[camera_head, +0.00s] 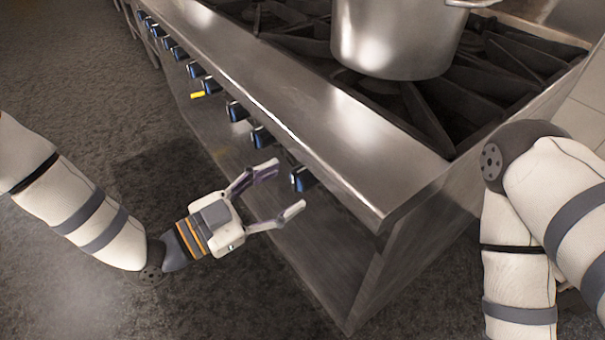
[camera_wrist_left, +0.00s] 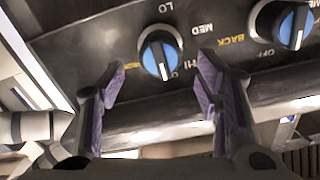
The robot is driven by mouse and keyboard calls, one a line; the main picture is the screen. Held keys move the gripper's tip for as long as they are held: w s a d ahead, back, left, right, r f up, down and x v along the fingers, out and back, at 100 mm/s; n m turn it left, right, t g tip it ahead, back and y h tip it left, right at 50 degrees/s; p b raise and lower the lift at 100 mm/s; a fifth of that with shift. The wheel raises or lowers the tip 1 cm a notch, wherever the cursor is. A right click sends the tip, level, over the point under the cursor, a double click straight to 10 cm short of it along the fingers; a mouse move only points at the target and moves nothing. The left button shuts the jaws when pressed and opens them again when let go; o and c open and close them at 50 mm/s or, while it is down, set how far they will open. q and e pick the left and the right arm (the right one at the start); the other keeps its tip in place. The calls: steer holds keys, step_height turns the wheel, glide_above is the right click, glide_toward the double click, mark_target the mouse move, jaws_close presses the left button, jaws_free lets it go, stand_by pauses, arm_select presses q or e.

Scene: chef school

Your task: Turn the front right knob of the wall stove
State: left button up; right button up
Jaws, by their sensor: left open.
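The wall stove (camera_head: 310,110) has a row of blue-faced black knobs along its front. The rightmost knob (camera_head: 303,178) is nearest the stove's right end. My left gripper (camera_head: 288,186) is open and empty, its fingers pointing at that knob from just in front of the panel. In the left wrist view, a blue knob (camera_wrist_left: 160,55) with a white pointer line lies between and beyond the open fingers (camera_wrist_left: 160,78). No contact shows. LO, MED, HI and OFF are printed around it. My right arm shows at the right, but its gripper is out of view.
A second knob (camera_wrist_left: 288,24) is close by on the right in the left wrist view, with yellow BACK lettering beside it. A large steel pot (camera_head: 392,38) stands on the burner grates (camera_head: 425,115). The dark floor (camera_head: 60,285) before the stove is clear.

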mark_target(292, 182)
arm_select(q)
steer(key=x, duration=0.5)
steer(key=shift+w+d, duration=0.1)
steer(key=shift+w, duration=0.05)
arm_select(e)
steer(key=shift+f, duration=0.1)
arm_select(q)
steer(key=shift+c, duration=0.3)
steer(key=c, duration=1.1)
steer(key=shift+f+n, duration=0.1)
steer(key=shift+n, duration=0.2)
arm_select(e)
steer(key=shift+s, duration=0.1)
arm_select(q)
steer(key=n, duration=0.3)
steer(key=shift+n+b, duration=0.3)
steer(key=shift+n, duration=1.8)
arm_select(e)
steer(key=shift+s+f, duration=0.55)
steer(key=shift+f, duration=0.05)
arm_select(q)
steer(key=shift+w+b, duration=0.1)
steer(key=shift+b, duration=0.2)
